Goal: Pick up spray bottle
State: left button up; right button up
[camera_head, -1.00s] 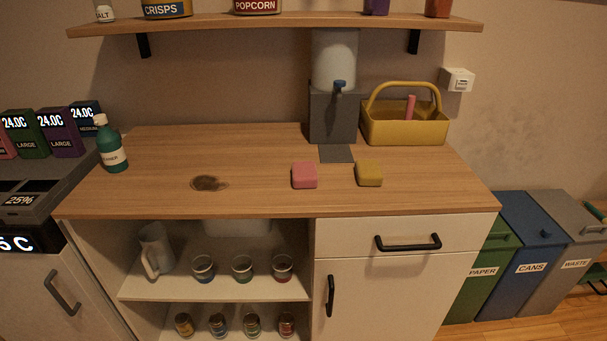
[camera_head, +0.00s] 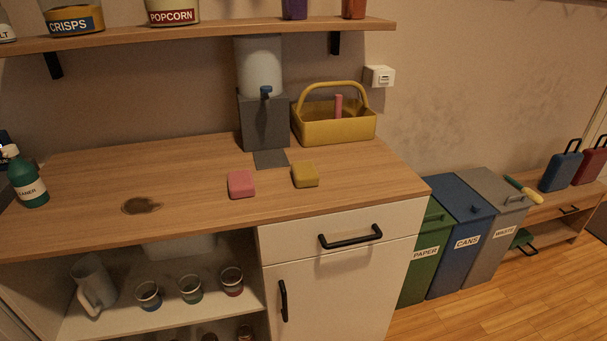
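A green bottle (camera_head: 27,180) with a pale cap and a white label ending in "EANER" stands upright at the left end of the wooden counter (camera_head: 190,170). It is close to the left picture edge, and I cannot tell whether it has a spray head. A yellow caddy (camera_head: 335,130) with an arched handle stands at the back right of the counter. A pink upright piece (camera_head: 338,105) shows inside it, its lower part hidden. Neither of my grippers is in view.
A pink sponge (camera_head: 241,184), a yellow sponge (camera_head: 305,175) and a brown stain (camera_head: 141,205) are on the counter. A water dispenser (camera_head: 262,110) stands behind. A shelf (camera_head: 210,34) hangs above. Bins (camera_head: 462,235) stand to the right, with open floor before them.

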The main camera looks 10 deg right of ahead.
aim_at(25, 180)
jog(key=j+u, duration=0.1)
jog(key=u, duration=1.4)
